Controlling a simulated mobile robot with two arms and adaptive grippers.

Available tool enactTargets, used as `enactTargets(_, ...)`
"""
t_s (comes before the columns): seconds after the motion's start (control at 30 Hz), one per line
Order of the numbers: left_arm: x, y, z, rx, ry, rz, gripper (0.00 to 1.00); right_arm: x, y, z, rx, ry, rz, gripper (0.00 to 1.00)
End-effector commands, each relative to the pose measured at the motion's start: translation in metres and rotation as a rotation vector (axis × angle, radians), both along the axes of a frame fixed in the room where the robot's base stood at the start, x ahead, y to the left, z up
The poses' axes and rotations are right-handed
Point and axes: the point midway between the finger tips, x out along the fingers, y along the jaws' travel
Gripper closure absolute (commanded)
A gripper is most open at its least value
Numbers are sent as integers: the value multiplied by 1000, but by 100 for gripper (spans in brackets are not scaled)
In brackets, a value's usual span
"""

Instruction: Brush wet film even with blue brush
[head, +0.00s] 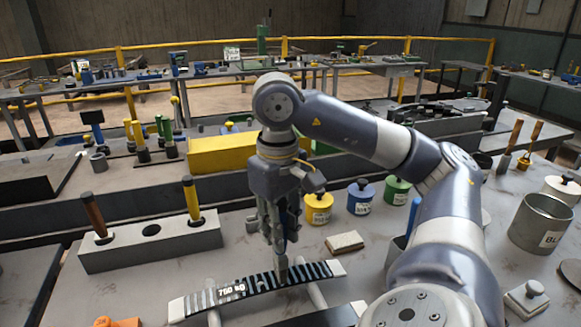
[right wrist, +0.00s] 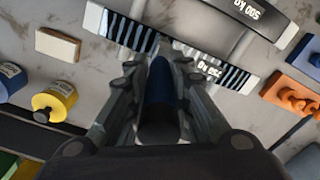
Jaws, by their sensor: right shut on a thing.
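My right gripper (head: 275,215) points down over the bench. It is shut on the blue brush (right wrist: 160,88), whose dark blue handle stands between the fingers in the right wrist view. The brush's lower end reaches the curved spring leaf (head: 258,287) marked "750 KG", but whether it touches is unclear. The leaf also shows in the right wrist view (right wrist: 208,69), with dark and light stripes across it. It rests across pale rods (head: 317,294). My left gripper is not in view.
A grey block (head: 151,246) holds brown and yellow handled tools at the left. Yellow (head: 318,209), blue (head: 360,198) and green (head: 397,190) pots stand behind a pale pad (head: 344,242). A "BL" can (head: 541,222) stands right. Another leaf (right wrist: 265,18) lies near the striped one.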

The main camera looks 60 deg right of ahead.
Motion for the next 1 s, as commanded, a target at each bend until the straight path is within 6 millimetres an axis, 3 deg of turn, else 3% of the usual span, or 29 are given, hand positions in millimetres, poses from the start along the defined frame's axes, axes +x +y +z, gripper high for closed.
enactTargets(1.0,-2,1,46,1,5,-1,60,39,52,1,2,2,4,100)
